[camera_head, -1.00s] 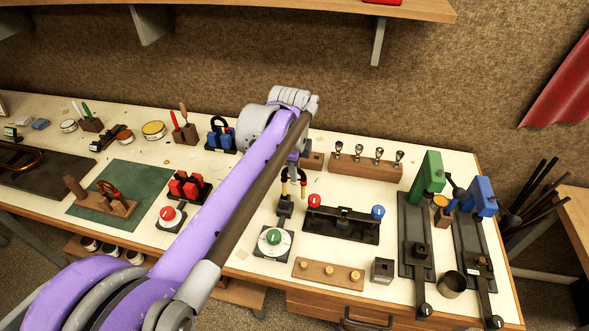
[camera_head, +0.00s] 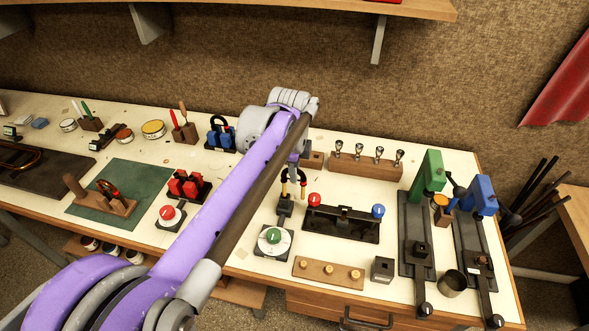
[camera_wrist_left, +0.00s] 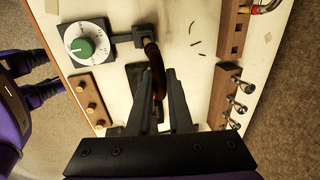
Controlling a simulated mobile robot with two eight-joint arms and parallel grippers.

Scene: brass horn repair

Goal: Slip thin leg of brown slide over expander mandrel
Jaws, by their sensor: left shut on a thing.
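My left gripper (camera_wrist_left: 170,95) is shut on the brown slide (camera_wrist_left: 157,75), a dark brown curved tube between its fingers in the left wrist view. The slide's end reaches the expander mandrel (camera_wrist_left: 149,46) at the black block beside the dial box; I cannot tell whether the leg is around the mandrel or only beside it. In the head view the expander's black block (camera_head: 285,203) stands behind the green-knobbed dial box (camera_head: 273,241). My left arm hides much of the slide and gripper there. Purple and dark parts of mine show at the left of the wrist view; the right gripper's jaws are unclear.
A black stand with red and blue knobs (camera_head: 343,222) is right of the expander. A wooden block with several metal pieces (camera_head: 366,164) stands behind it. A board with brass knobs (camera_head: 328,271) lies in front. A red-knobbed box (camera_head: 171,216) is at left.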

